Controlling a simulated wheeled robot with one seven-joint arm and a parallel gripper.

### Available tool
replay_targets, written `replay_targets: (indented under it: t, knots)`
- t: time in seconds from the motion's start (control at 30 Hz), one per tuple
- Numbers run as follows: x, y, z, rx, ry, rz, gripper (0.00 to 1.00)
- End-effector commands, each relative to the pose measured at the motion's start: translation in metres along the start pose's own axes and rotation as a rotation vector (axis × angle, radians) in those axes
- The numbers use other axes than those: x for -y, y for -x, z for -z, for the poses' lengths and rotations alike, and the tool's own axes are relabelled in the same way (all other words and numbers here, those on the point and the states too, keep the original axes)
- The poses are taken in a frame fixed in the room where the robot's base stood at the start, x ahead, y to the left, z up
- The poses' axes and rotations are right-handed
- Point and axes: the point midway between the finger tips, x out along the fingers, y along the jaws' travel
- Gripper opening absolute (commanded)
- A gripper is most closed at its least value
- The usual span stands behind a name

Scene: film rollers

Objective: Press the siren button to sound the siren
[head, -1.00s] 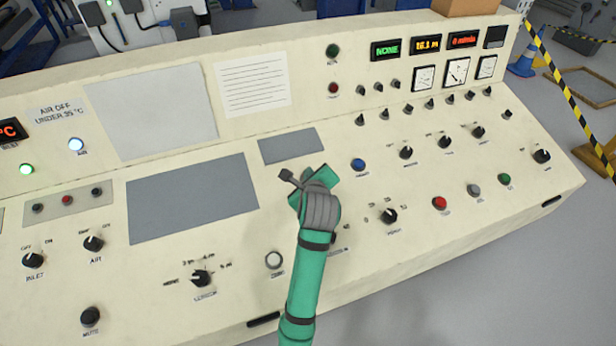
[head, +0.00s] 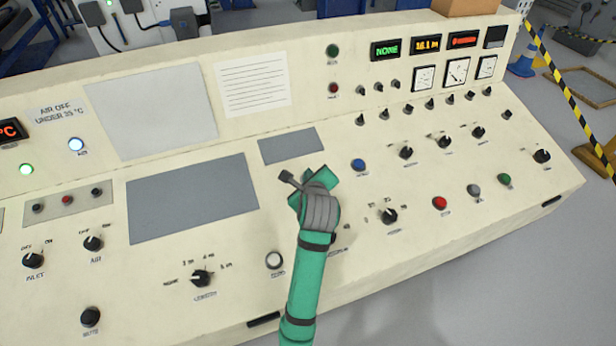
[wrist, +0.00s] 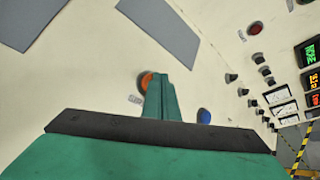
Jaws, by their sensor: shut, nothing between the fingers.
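My gripper (head: 318,180) is over the middle of the cream control desk (head: 330,285), with its green fingers together and empty. In the wrist view the fingertips (wrist: 159,80) are right beside an orange round button (wrist: 147,79) and partly cover it. I cannot tell whether they touch it or are just above it. This button is hidden behind my gripper in the head view. Its label is too small to read, so I cannot confirm which button is the siren's. A blue button (head: 358,164) lies to the right of my gripper; it also shows in the wrist view (wrist: 204,116).
A white button (head: 274,259) is left of my arm. A black knob (head: 389,216) and a red button (head: 440,203) are to the right. Small switches and gauges (head: 457,72) line the raised back panel. A flat grey panel (head: 290,146) lies just behind my gripper.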

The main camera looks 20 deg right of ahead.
Motion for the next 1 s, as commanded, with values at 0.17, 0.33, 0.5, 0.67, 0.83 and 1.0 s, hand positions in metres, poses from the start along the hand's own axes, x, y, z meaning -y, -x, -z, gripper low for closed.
replay_targets:
  t: [0.17, 0.33, 0.5, 0.67, 0.83, 1.0]
  knots:
    - [-0.0013, -0.0015, 0.0013, -0.001, 0.0, -0.001, 0.0]
    - [-0.0024, -0.0028, 0.0024, -0.001, 0.0, -0.001, 0.0]
    - [-0.0026, -0.003, 0.0027, -0.002, 0.0, -0.001, 0.0]
    - [-0.0024, -0.0029, 0.0027, -0.002, 0.0, -0.002, 0.0]
    - [0.0, 0.0, 0.0004, -0.001, 0.0, -0.001, 0.0]
    - [0.0045, 0.0062, -0.004, 0.0, 0.0, 0.0, 0.0]
